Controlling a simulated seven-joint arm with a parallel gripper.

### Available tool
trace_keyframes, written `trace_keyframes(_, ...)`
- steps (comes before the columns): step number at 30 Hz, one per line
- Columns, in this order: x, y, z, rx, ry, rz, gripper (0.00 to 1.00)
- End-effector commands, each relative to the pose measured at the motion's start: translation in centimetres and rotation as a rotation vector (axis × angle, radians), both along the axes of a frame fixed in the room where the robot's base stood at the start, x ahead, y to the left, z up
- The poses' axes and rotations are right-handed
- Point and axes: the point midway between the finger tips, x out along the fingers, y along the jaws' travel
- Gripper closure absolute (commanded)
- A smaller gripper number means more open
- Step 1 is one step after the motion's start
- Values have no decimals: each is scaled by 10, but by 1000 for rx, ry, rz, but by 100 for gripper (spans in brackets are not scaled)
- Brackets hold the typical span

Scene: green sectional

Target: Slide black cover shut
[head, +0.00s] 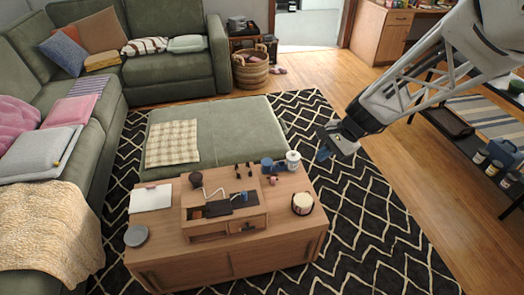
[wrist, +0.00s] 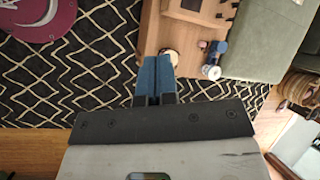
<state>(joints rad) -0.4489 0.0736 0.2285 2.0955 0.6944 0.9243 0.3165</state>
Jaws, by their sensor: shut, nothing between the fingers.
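The black cover (head: 238,202) lies flat on the wooden organizer box (head: 262,220) on the coffee table, over the right part of its top. An open section with small items shows to the left of the cover. The box has a drawer and an open slot at its front. My gripper (head: 324,152) is in the air to the right of and beyond the box, well apart from it. Its blue fingers (wrist: 155,78) are together and empty in the wrist view. A dark part at the top edge of that view may belong to the box; I cannot tell.
On the coffee table (head: 180,262) stand a white-lidded jar (head: 302,203), a white canister (head: 293,160), blue binoculars (head: 270,166), a white notebook (head: 151,198) and a grey disc (head: 136,236). A green ottoman (head: 235,135) is behind the table. Patterned rug floor is free at right.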

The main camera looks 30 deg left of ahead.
Motion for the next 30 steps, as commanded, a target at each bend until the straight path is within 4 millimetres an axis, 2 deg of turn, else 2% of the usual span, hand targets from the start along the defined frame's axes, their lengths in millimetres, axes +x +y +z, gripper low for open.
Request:
trace_keyframes(3,4,31,-23,8,50,-19,100)
trace_keyframes(14,7,121,-94,20,195,-90,100)
trace_keyframes(21,-2,179,-148,15,291,-141,100)
trace_keyframes(30,-24,247,-222,-8,407,-210,100)
